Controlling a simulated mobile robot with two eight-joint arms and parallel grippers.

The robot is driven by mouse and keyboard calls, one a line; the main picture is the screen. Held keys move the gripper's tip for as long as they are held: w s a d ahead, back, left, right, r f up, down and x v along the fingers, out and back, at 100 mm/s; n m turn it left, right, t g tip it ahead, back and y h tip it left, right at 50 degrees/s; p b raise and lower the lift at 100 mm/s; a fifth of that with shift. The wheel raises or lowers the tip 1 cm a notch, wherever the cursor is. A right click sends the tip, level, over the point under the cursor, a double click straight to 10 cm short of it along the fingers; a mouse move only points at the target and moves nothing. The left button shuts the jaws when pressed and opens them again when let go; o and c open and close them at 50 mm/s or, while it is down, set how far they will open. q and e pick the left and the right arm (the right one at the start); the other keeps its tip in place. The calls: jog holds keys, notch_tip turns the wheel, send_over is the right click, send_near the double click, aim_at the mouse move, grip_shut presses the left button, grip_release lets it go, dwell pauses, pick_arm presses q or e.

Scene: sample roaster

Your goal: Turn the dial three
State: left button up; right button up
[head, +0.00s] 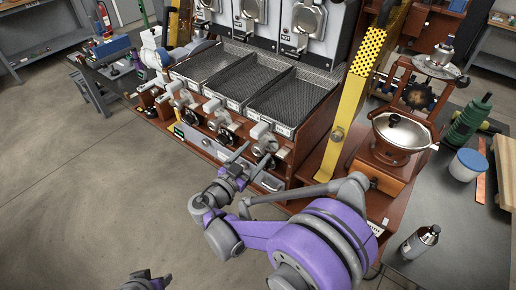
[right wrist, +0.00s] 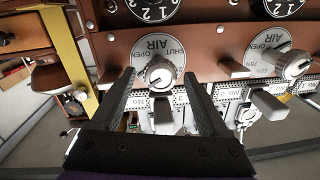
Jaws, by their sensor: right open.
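The rightmost air dial (head: 265,145) is on the front of the roaster, near the yellow post. In the right wrist view, which is upside down, its silver knob (right wrist: 160,72) sits on a white plate marked AIR, SHUT and OPEN. My right gripper (head: 241,162) is open in front of this dial. In the right wrist view its two fingers (right wrist: 159,78) stand on either side of the knob, with a gap on both sides. My left gripper (head: 146,281) shows only partly at the bottom edge of the head view, and its jaw state is unclear.
Another air dial (right wrist: 290,65) is beside it, with a grey lever handle (right wrist: 268,103) below. The yellow perforated post (head: 352,105) and a hopper (head: 400,135) stand to the right. A spray can (head: 420,241) is on the right bench. Open floor lies at the left front.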

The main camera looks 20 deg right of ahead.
jog(key=shift+x, duration=1.1)
grip_shut()
